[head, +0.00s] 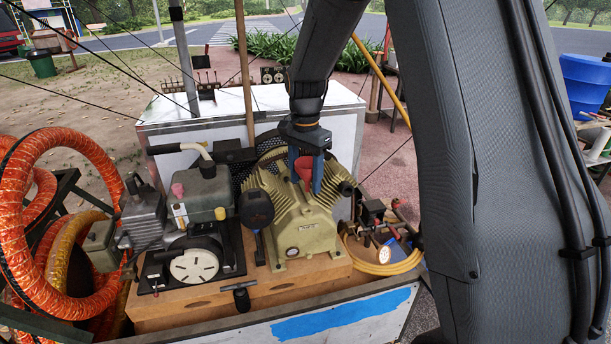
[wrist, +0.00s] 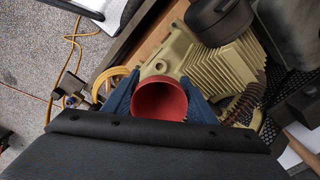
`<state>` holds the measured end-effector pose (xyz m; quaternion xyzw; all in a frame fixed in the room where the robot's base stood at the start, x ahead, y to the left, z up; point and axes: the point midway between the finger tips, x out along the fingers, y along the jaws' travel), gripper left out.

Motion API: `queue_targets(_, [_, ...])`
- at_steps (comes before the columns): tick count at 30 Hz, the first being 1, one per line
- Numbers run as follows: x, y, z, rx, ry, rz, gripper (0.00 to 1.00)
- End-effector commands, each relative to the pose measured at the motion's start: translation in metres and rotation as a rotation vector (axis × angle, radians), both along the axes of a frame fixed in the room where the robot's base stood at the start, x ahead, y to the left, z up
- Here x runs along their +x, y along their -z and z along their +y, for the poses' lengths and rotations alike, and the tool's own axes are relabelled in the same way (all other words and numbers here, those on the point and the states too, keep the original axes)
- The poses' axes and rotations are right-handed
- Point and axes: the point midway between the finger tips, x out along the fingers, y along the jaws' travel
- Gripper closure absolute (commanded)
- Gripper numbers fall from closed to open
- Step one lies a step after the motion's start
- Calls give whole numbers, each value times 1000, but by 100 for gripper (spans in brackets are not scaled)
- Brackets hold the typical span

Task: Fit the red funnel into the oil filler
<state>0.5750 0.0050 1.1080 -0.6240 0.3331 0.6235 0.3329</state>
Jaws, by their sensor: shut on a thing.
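The red funnel (head: 304,168) is between the blue fingers of my gripper (head: 305,177), above the beige compressor pump. In the wrist view I look into the round red mouth of the funnel (wrist: 160,100), with a blue finger of my gripper (wrist: 157,97) on each side. My gripper is shut on the funnel. The beige finned pump (head: 300,220) lies below and behind it. The funnel's lower end is hidden, and I cannot make out the oil filler opening. I cannot tell whether the funnel touches the pump.
A grey engine (head: 205,190) stands left of the pump, with a black round air filter (head: 256,207) between them. An orange hose (head: 20,210) coils at the far left. A yellow hose (head: 385,268) and small parts lie right of the pump. A wooden pole (head: 244,70) rises behind.

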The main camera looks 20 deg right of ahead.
Motion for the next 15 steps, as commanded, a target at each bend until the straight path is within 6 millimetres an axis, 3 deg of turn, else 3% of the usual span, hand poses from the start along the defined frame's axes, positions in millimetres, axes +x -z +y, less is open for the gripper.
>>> queue_targets(15, [0,45,2,0,-3,1,70])
